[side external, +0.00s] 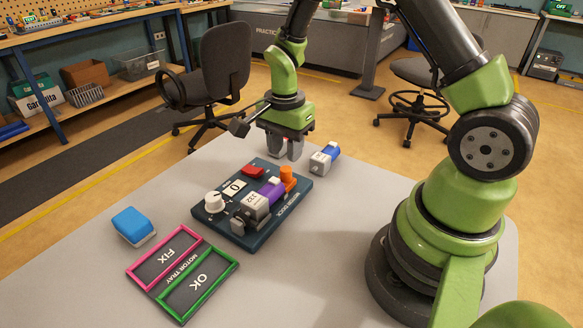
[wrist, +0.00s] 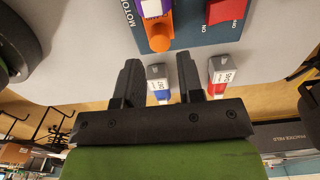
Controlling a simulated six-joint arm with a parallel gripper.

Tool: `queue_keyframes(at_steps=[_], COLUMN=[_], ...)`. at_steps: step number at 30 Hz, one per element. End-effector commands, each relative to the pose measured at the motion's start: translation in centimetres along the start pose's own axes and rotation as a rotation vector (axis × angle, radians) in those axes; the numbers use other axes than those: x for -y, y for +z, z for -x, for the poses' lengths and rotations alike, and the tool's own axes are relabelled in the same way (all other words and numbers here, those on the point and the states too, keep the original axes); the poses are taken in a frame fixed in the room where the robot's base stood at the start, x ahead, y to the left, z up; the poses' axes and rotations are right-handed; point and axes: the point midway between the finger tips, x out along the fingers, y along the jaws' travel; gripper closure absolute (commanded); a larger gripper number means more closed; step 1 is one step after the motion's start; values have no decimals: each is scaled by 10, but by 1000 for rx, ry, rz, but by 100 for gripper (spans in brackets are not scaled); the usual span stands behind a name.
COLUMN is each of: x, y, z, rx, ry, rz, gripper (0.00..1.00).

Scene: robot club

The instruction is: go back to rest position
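My gripper (side external: 285,148) hangs just above the table behind the dark motor check board (side external: 225,221). Its two dark fingers (wrist: 158,80) are parted with nothing held between them. A small grey motor with a blue end (side external: 325,158) lies on the table to the right of the gripper; it shows beyond the finger gap in the wrist view (wrist: 158,84). A motor with a red end (wrist: 220,74) lies right of the fingers in the wrist view; I cannot make it out in the side view. A labelled motor (side external: 255,205) sits on the board.
The board carries a white knob (side external: 215,202), a red switch (side external: 252,170) and an orange post (side external: 287,174). A motor tray (side external: 150,283) with FIX and OK compartments lies at the front, near a blue eraser-like block (side external: 133,224). Chairs stand beyond the table.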

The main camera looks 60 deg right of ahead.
Motion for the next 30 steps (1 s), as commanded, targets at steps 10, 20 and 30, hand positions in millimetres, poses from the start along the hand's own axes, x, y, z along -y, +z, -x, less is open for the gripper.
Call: queue_keyframes(at_steps=[10, 20, 30], x=[0, -7, -70], y=[0, 14, 49], z=[4, 71, 178], rx=[0, -8, -74], ry=[0, -125, -393], rz=[1, 204, 689], gripper=[65, 65, 65])
